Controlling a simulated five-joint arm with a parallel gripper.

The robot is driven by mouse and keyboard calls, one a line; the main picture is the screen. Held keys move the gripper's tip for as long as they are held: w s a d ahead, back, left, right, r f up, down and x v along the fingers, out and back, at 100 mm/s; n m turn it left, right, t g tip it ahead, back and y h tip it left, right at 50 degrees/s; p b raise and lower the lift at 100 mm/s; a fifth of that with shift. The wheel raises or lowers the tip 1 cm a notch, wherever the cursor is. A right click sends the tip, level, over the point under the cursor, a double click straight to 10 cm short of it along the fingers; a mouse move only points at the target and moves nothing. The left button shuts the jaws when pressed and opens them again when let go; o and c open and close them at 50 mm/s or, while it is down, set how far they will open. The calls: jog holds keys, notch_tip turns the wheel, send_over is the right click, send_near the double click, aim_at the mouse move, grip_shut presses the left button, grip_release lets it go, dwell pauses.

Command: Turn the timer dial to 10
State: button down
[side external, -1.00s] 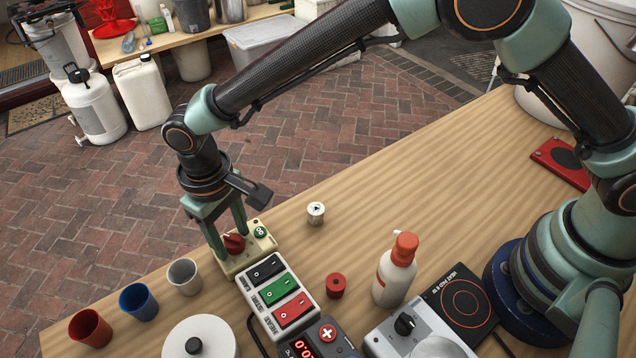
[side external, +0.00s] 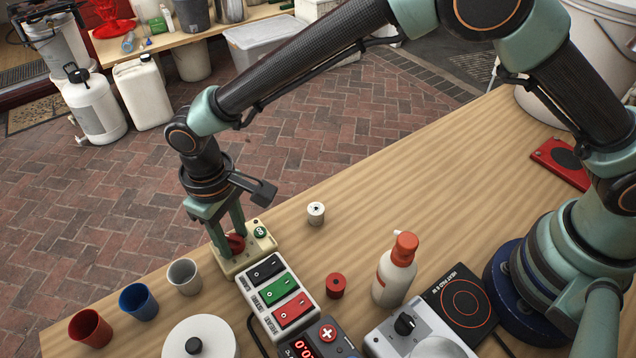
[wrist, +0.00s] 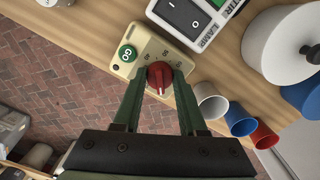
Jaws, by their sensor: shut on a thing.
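The timer is a cream box (side external: 262,246) at the table's far left edge, with a red dial (side external: 236,243) and a green GO button (side external: 260,232). In the wrist view the red dial (wrist: 160,75) has a pale pointer line, and small numbers are printed around it, partly hidden by my fingers. My gripper (side external: 229,240) points down over the timer, its two fingers on either side of the dial. In the wrist view my gripper (wrist: 161,82) is shut on the dial. I cannot tell exactly which number the pointer marks.
A switch strip (side external: 278,290) stands beside the timer. Grey (side external: 184,275), blue (side external: 138,301) and red (side external: 90,328) cups stand to its left. A white-lidded pot (side external: 201,340) is near the front. The table behind the bottle (side external: 395,275) is mostly clear.

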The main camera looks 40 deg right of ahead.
aim_at(230, 238)
jog(key=c, duration=0.7)
grip_release()
jog(key=shift+a, duration=0.15)
jog(key=shift+c, duration=0.2)
jog(key=shift+r, duration=0.1)
notch_tip(230, 238, up, 12)
